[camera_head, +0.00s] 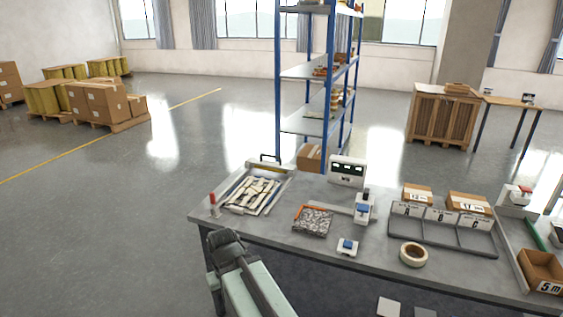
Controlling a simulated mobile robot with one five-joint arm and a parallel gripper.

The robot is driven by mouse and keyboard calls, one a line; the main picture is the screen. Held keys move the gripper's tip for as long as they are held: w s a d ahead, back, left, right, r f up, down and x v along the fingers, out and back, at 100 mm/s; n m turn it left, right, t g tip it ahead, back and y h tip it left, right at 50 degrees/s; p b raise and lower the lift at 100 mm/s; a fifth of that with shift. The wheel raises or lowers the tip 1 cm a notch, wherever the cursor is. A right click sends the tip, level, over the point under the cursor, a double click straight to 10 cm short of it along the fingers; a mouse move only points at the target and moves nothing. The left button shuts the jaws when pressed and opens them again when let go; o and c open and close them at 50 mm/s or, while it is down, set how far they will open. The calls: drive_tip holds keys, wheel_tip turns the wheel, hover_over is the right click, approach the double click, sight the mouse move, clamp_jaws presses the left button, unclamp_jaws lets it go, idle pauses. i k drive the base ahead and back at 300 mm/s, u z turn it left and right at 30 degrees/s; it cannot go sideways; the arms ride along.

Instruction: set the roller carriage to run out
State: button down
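A shallow tray-like fixture (233,187) stands at the left end of the grey workbench (380,247), with pale strips lying over it. A beige bar with a black handle (270,160) spans its far end; it looks like the roller carriage, but its setting is too small to read. A red-tipped lever (213,204) stands at the near left corner. My arm reaches up from the bottom edge, and its dark end, my gripper (225,240), is in front of the bench's left front edge, apart from the fixture. Its fingers cannot be made out.
A speckled grey pad with an orange edge (313,222), small white-and-blue devices (347,247), a tape roll (413,254) and a labelled A-B-C rack (440,232) are on the bench. A blue-posted shelf (312,123) stands behind.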

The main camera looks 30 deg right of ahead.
sight(280, 167)
drive_tip(key=k, duration=0.55)
drive_tip(key=u, duration=0.4)
drive_tip(key=i, duration=1.75)
drive_tip(key=u, duration=0.5)
drive_tip(key=i, duration=2.2)
drive_tip(key=z, duration=0.85)
drive_tip(key=i, duration=1.45)
drive_tip(key=z, duration=1.1)
drive_tip(key=i, duration=0.8)
drive_tip(key=z, duration=0.45)
drive_tip(key=k, duration=0.8)
drive_tip(key=z, duration=0.2)
drive_tip(key=i, duration=0.75)
